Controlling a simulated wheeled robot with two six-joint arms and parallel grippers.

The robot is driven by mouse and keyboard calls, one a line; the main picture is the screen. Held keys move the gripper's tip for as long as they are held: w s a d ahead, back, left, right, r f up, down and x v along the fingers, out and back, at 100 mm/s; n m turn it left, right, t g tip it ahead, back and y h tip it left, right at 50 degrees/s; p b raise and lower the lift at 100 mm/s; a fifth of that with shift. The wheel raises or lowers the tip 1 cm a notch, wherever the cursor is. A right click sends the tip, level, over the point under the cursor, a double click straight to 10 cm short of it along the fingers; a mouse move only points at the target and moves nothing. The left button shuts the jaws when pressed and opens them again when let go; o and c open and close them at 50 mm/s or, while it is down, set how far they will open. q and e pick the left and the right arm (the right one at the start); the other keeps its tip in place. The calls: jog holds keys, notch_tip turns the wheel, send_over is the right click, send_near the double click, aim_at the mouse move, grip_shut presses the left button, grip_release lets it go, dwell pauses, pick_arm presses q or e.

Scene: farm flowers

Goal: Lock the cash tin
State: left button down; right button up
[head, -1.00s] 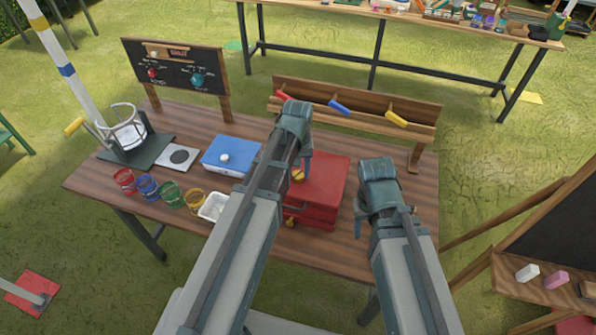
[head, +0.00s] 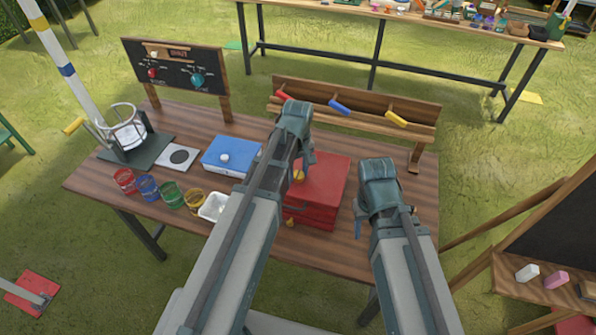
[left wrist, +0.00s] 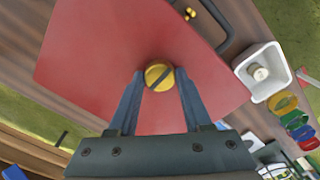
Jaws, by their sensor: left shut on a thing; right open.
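The cash tin (head: 325,185) is a closed red box with a dark handle, standing on the wooden table. A round yellow knob (left wrist: 159,75) with a dark slanting slot sits on its red top, which fills much of the left wrist view (left wrist: 95,60). My left gripper (left wrist: 159,82) is shut on this knob from above, one finger on each side. In the head view the knob (head: 299,175) is partly hidden by my left gripper. A small yellow piece (head: 290,222) shows at the tin's front. My right gripper (head: 362,222) is open and empty, to the right of the tin.
A wooden rack (head: 350,110) with coloured handles and a dial board (head: 175,67) stand at the back. The table's right part is fairly clear.

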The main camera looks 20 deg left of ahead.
aim_at(298, 175)
pick_arm(q)
jog(key=shift+c, duration=1.7)
grip_release()
notch_tip(298, 175, up, 14)
jog(key=p, duration=1.4)
jog(key=shift+f, duration=0.2)
